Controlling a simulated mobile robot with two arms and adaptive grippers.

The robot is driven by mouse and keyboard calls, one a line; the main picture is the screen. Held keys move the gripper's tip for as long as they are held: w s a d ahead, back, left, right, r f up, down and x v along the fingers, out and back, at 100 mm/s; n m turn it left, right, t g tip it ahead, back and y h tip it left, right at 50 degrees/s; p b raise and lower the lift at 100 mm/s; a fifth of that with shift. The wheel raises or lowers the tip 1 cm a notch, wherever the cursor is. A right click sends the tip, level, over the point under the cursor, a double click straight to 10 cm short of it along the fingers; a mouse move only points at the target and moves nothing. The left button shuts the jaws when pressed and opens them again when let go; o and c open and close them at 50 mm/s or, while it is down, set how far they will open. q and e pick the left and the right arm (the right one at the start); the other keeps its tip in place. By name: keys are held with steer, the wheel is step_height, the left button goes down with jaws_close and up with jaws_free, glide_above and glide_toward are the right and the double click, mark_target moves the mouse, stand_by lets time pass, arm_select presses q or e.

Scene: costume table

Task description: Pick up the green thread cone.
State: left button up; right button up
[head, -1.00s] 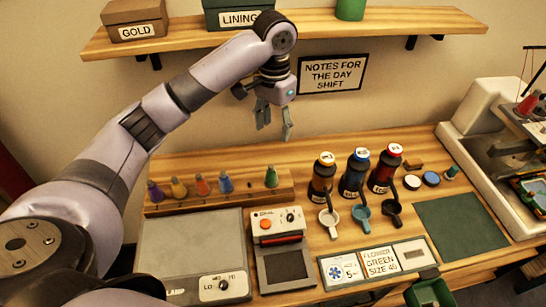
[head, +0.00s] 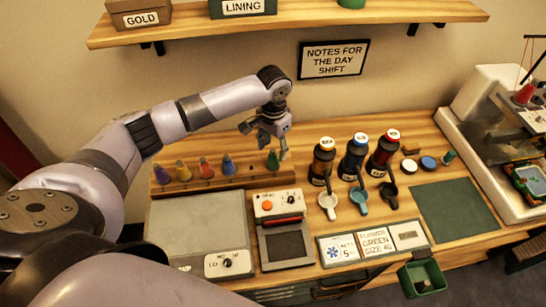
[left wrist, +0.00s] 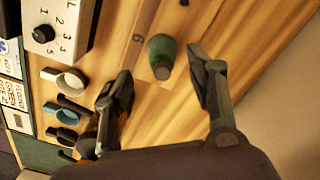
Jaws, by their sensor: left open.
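The green thread cone (head: 273,160) stands upright at the right end of the wooden thread rack (head: 215,184) on the table. It also shows in the left wrist view (left wrist: 162,55), seen from above beside a printed 6. My left gripper (head: 264,143) is open, with its fingers just above and around the cone's top in the head view. In the left wrist view the left gripper's fingers (left wrist: 158,78) are spread, with the cone in line with the gap between them. I see no contact. My right gripper is not in view.
Purple, yellow, red and blue cones stand along the rack to the left. A device with an orange button (head: 277,206) sits in front. Dark bottles (head: 322,165) with scoops stand to the right. A shelf (head: 290,27) and a sign (head: 334,59) are above.

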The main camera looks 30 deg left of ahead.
mark_target(273, 150)
arm_select(q)
steer(key=shift+a+f, duration=0.1)
steer(key=shift+f, duration=1.45)
steer(key=shift+c, duration=0.2)
steer(key=shift+r, duration=0.1)
steer(key=c, duration=1.2)
steer(key=shift+o, duration=0.2)
